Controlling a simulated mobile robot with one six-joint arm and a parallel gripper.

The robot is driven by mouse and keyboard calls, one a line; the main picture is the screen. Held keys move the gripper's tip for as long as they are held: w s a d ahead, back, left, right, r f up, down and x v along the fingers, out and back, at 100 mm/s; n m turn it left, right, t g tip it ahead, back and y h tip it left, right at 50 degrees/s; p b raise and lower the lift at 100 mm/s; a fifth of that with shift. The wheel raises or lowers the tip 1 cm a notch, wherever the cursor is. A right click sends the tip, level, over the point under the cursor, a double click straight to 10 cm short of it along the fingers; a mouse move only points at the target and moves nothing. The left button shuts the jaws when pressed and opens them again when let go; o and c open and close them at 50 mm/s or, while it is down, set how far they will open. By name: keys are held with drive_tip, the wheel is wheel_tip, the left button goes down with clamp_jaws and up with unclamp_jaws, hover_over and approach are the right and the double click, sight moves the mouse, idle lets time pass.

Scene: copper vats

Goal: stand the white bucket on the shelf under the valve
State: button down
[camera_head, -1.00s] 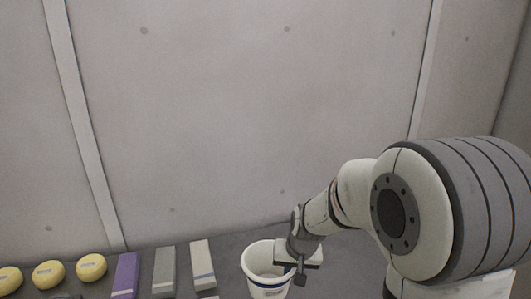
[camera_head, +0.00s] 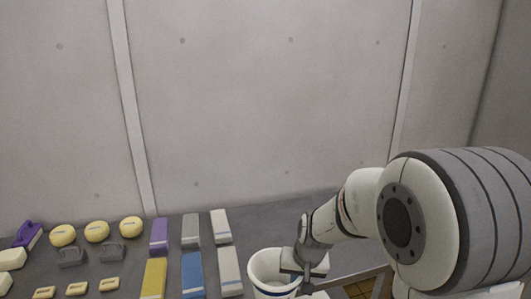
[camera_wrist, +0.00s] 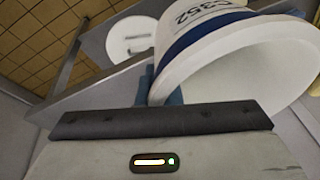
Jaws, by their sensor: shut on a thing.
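The white bucket (camera_head: 262,272) with a dark blue band is at the bottom centre of the head view, partly cut off. In the wrist view the bucket (camera_wrist: 235,45) fills the upper right, with its open mouth toward the camera and dark lettering on its side. My gripper (camera_head: 303,268) is shut on the right side of the bucket's rim. The fingers show only in part in the wrist view. I cannot tell whether the bucket's base touches the table. No valve and no shelf under one can be made out.
The grey table (camera_head: 300,216) holds yellow sponges (camera_head: 97,231), a purple block (camera_head: 158,236) and several other blocks left of the bucket. A concrete wall (camera_head: 270,100) stands behind. Tiled floor (camera_wrist: 40,45) and a white round thing (camera_wrist: 130,38) show in the wrist view.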

drive_tip(key=d+f, duration=0.4)
drive_tip(key=f, duration=0.3)
drive_tip(key=w+d+f, duration=0.1)
drive_tip(key=d+f, duration=0.2)
drive_tip(key=f, duration=0.5)
drive_tip(key=shift+w+d+f+n, duration=0.25)
drive_tip(key=shift+d+f+n, duration=0.05)
drive_tip(key=shift+d+n, duration=0.1)
